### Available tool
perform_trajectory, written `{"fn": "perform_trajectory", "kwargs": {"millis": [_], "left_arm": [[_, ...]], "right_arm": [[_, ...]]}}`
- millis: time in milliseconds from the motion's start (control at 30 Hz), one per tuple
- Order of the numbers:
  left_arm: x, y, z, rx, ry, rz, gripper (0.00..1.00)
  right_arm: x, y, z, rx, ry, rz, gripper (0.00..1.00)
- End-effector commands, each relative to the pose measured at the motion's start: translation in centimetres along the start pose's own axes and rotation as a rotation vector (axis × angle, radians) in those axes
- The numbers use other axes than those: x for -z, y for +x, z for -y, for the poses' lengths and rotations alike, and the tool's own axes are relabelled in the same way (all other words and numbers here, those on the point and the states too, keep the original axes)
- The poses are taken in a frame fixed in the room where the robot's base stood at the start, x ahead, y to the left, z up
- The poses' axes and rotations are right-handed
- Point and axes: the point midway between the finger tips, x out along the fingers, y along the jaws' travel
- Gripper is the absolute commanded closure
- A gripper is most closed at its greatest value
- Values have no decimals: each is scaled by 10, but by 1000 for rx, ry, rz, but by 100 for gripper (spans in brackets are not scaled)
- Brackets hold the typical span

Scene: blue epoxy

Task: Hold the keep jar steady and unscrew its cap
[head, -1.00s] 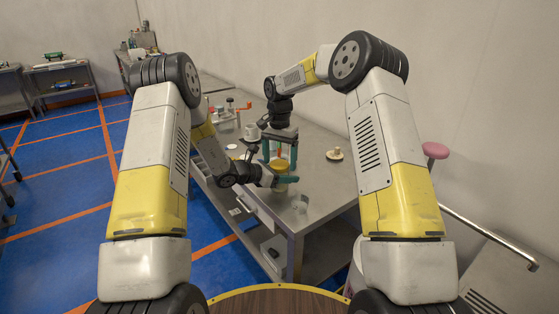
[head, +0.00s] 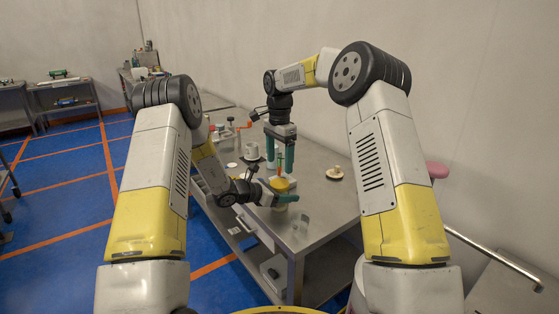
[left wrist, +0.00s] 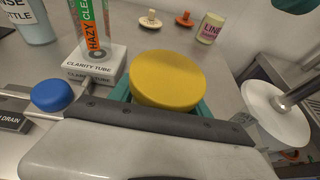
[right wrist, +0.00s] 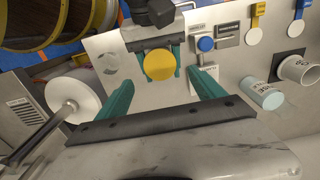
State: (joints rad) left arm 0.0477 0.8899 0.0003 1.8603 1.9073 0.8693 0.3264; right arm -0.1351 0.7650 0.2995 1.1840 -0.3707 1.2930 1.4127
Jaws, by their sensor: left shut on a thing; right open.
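The keep jar stands near the front of the steel table; its yellow cap (head: 281,184) is on top. The cap also shows from above in the left wrist view (left wrist: 167,76) and the right wrist view (right wrist: 159,65). My left gripper (head: 280,196) is shut on the jar below the cap, its teal fingers on either side. The jar body is mostly hidden by the cap and fingers. My right gripper (head: 280,160) is open and empty, pointing down above the cap and apart from it. Its two spread fingers (right wrist: 158,91) show in the right wrist view.
Close to the jar is a white clarity block (left wrist: 96,62) with an upright hazy/clear card (left wrist: 90,22). A blue drain knob (left wrist: 53,95), a light blue bottle (right wrist: 262,92) and a white cup (right wrist: 298,70) are nearby.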

Motion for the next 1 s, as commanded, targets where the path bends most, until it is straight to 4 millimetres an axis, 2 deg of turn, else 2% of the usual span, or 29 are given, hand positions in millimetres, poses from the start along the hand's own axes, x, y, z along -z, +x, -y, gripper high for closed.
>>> {"fn": "perform_trajectory", "kwargs": {"millis": [400,500,900,1000], "left_arm": [[0,0,0,0,0,0,100],[0,0,0,0,0,0,100],[0,0,0,0,0,0,100],[0,0,0,0,0,0,100]], "right_arm": [[0,60,-1,-3,7,2,22],[0,69,0,-1,7,1,22],[0,77,0,0,7,0,22],[0,77,0,0,7,0,41]]}}
